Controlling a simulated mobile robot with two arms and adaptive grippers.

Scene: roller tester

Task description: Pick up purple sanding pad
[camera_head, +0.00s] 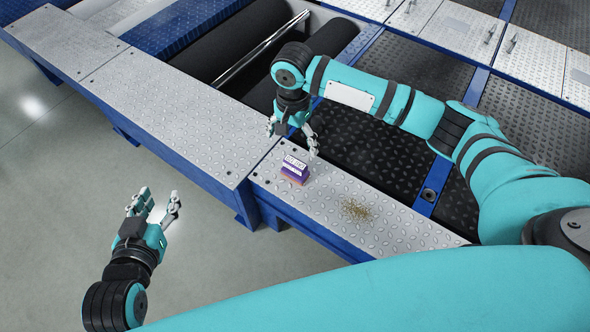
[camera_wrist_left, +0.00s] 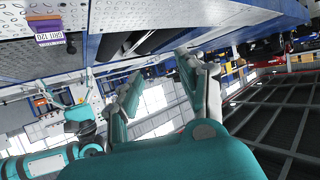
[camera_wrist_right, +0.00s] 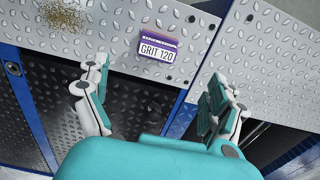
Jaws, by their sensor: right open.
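The purple sanding pad (camera_head: 294,169) sits on the silver diamond-plate ledge (camera_head: 400,225) in the head view. It has a white label reading GRIT 120 in the right wrist view (camera_wrist_right: 158,48). It also shows at the upper left of the left wrist view (camera_wrist_left: 48,33). My right gripper (camera_head: 292,140) is open and empty, just behind and above the pad, its fingers apart from it. In the right wrist view the pad lies beyond and between the open fingers (camera_wrist_right: 155,95). My left gripper (camera_head: 155,203) is open and empty over the floor, left of the pad.
A patch of brownish grit (camera_head: 356,210) lies on the ledge right of the pad. Dark rollers (camera_head: 235,50) with a metal bar lie behind. A blue frame (camera_head: 245,205) edges the plates. The grey floor (camera_head: 60,220) at left is clear.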

